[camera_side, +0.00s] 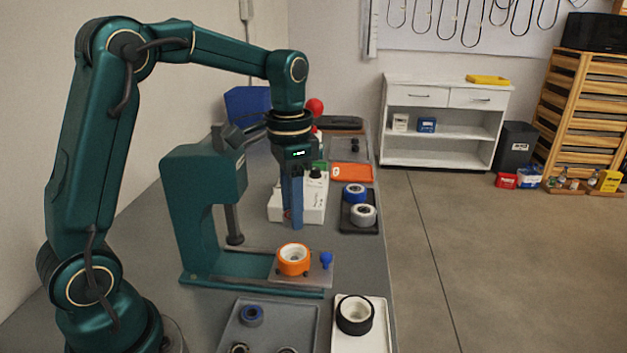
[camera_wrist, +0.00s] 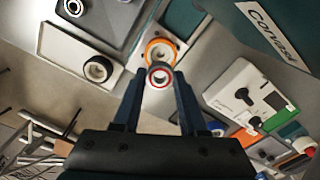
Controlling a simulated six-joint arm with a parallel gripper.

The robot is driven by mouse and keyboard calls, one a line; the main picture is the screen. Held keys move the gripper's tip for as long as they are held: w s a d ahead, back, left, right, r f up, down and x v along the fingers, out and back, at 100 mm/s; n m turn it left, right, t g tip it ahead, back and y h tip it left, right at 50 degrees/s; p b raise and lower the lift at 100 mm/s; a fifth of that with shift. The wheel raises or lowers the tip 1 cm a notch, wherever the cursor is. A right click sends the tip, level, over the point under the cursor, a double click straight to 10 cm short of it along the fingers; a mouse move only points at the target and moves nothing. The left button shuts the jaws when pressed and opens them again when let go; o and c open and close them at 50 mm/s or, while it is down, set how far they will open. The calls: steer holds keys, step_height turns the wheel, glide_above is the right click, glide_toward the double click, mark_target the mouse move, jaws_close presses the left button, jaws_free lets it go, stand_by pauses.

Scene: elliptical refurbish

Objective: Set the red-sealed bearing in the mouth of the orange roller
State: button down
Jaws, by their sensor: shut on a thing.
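My gripper (camera_side: 292,222) points straight down above and behind the press plate, higher than the orange roller. In the wrist view my gripper (camera_wrist: 158,88) is shut on the red-sealed bearing (camera_wrist: 159,83), a small ring with a red seal and pale centre. In the side view the fingers hide most of the bearing. The orange roller (camera_side: 294,272) stands with its pale mouth up on the plate of the green press. In the wrist view the orange roller (camera_wrist: 151,42) lies just beyond the bearing, which overlaps its near edge. The two look apart.
The green press (camera_side: 195,200) rises left of the roller, with a blue knob (camera_side: 326,261) to its right. A grey tray (camera_side: 305,312) with a blue-sealed bearing and a white tray (camera_side: 378,338) with a black roller lie in front. A white control box (camera_side: 312,212) stands behind.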

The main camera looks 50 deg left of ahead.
mark_target(293, 253)
steer(key=shift+a+f, duration=0.1)
steer(key=shift+f, duration=2.8)
steer(key=shift+f, duration=0.6)
steer(key=c, duration=0.7)
jaws_free()
steer(key=shift+c, duration=0.2)
steer(key=shift+r, duration=5.5)
